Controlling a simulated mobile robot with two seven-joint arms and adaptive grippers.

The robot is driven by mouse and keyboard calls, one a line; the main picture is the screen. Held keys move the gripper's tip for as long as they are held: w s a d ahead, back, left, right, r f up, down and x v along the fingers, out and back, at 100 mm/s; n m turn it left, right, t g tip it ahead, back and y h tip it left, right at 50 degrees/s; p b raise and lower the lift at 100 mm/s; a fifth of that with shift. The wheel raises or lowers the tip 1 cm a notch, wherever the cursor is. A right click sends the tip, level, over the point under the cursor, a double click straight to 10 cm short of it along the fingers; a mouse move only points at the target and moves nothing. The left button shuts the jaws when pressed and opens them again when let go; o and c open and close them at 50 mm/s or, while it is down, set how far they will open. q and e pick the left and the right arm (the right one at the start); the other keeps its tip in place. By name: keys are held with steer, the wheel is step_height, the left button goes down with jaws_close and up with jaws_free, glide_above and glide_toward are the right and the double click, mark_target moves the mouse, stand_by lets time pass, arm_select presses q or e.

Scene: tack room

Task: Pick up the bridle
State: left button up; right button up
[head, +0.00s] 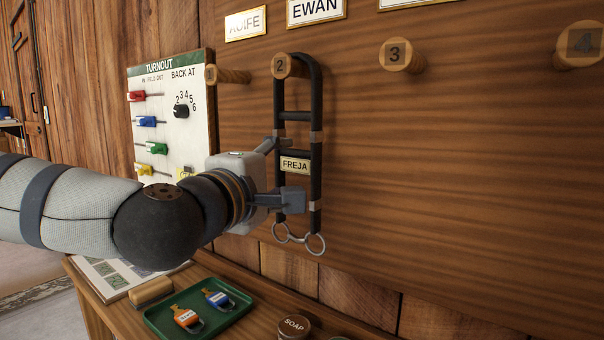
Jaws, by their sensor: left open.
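The black bridle (317,110) hangs from the wooden peg marked 2 (282,66). It has crosspieces, a FREJA nameplate (295,165) and metal bit rings (314,244) at its lower end. My left gripper (289,172) reaches in from the left at nameplate height. Its jaws are open, one finger above the plate and one below, both overlapping the bridle's left strap in the picture. I cannot tell if they touch it. My right gripper is not in view.
More pegs, including one marked 3 (397,55), stick out from the wooden board. A TURNOUT panel (172,68) with sliders and a dial is at left. Below, a wooden bench holds a green tray (160,324) with two tagged padlocks, a brush (151,291) and a SOAP tin (293,326).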

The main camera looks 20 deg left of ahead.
mark_target(296, 161)
arm_select(q)
steer(key=w, duration=0.6)
steer(key=shift+d+r, duration=0.15)
steer(key=shift+d, duration=0.2)
steer(key=shift+r, duration=0.1)
jaws_close()
